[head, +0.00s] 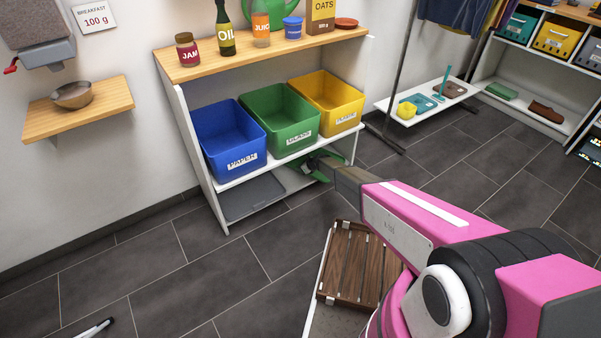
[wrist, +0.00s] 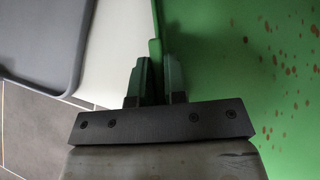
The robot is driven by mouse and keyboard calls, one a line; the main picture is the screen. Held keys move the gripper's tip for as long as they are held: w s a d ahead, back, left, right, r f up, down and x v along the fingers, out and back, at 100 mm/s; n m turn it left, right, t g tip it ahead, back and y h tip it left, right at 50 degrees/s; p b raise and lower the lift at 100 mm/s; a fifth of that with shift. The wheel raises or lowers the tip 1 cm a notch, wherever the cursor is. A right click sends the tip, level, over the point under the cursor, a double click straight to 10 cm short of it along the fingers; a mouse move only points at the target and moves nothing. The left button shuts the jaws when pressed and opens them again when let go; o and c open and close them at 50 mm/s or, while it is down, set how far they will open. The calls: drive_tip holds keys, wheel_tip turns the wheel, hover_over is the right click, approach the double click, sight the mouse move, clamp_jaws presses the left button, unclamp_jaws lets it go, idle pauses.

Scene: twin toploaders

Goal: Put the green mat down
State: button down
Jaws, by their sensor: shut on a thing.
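The green mat (wrist: 225,60) fills the right of the wrist view and has red-brown spots on it. My gripper (wrist: 156,82) is shut on a raised part of the mat's left side, with one finger on each side of it. In the head view my gripper (head: 318,161) reaches into the low bay of the shelf unit, under the green crate. Only a small part of the mat (head: 322,177) shows there, at the bottom shelf's right end. My arm hides some of it, and I cannot tell whether it rests fully on the board.
A grey mat or tray (head: 252,197) lies on the left of the bottom shelf, with bare white board (wrist: 115,50) beside it. Blue (head: 232,145), green (head: 280,120) and yellow (head: 328,103) crates stand just above. A wooden slatted crate (head: 350,262) is below my arm.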

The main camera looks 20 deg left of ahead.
drive_tip(key=shift+w+a+f, duration=0.1)
drive_tip(key=shift+f, duration=0.6)
drive_tip(key=shift+w+a+f, duration=0.1)
drive_tip(key=shift+f, duration=0.75)
drive_tip(key=c, duration=1.2)
unclamp_jaws()
drive_tip(key=shift+o, duration=0.2)
drive_tip(key=v, duration=1.2)
